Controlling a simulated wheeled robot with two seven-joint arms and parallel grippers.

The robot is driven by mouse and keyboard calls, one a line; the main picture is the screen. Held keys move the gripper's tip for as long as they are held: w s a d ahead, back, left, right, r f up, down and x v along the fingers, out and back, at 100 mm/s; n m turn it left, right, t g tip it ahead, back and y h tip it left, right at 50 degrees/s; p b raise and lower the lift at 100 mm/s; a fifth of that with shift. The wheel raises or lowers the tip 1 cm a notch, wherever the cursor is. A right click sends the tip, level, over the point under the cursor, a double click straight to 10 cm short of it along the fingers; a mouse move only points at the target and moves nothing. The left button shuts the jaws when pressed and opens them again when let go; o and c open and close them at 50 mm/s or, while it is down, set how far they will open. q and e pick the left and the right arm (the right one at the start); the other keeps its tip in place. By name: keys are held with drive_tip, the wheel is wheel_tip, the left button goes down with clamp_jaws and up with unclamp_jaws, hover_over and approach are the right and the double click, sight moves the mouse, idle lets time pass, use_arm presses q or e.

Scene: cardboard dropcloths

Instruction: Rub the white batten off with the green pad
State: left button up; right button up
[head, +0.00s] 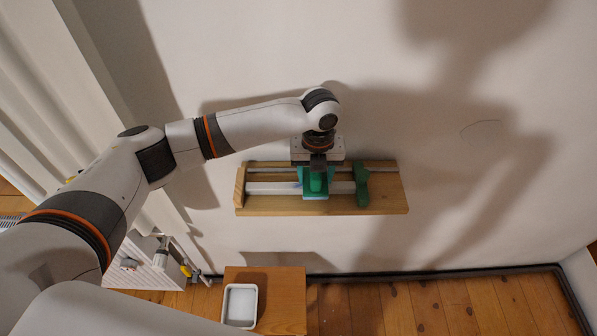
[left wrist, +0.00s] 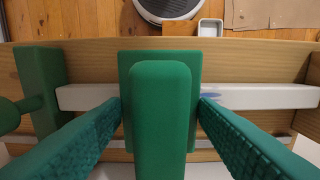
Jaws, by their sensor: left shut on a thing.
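The white batten (head: 268,188) lies lengthwise on a wooden board against the wall; it also shows in the left wrist view (left wrist: 265,96). The green pad (head: 315,190) sits across the middle of the batten, and its upright grip fills the centre of the left wrist view (left wrist: 160,110). My left gripper (head: 317,165) is shut on the pad's grip, with a finger on each side. A blue mark (left wrist: 210,97) shows on the batten right beside the pad. The batten under the pad is hidden. My right gripper is not in view.
A green clamp (head: 361,186) stands over the batten's right end on the wooden board (head: 390,200). A wooden end block (head: 240,186) is at the left. Below, a white tray (head: 240,305) rests on a wooden stool (head: 283,295). A radiator is at the left.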

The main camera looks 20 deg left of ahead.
use_arm(q)
drive_tip(key=shift+w+d, duration=0.25)
drive_tip(key=shift+d, duration=0.65)
drive_tip(key=shift+d+p, duration=0.1)
drive_tip(key=shift+p, duration=0.25)
drive_tip(key=a+p, duration=0.1)
drive_tip(key=a, duration=0.1)
drive_tip(key=s+a+p, duration=0.1)
drive_tip(key=a, duration=0.1)
drive_tip(key=s+a+p, duration=0.1)
drive_tip(key=a+p, duration=0.1)
drive_tip(key=a, duration=0.1)
drive_tip(key=shift+s, duration=0.1)
drive_tip(key=shift+s+a+f, duration=0.1)
drive_tip(key=shift+a, duration=0.3)
wheel_tip(320, 180, up, 5)
drive_tip(key=p, duration=0.5)
drive_tip(key=shift+d, duration=0.1)
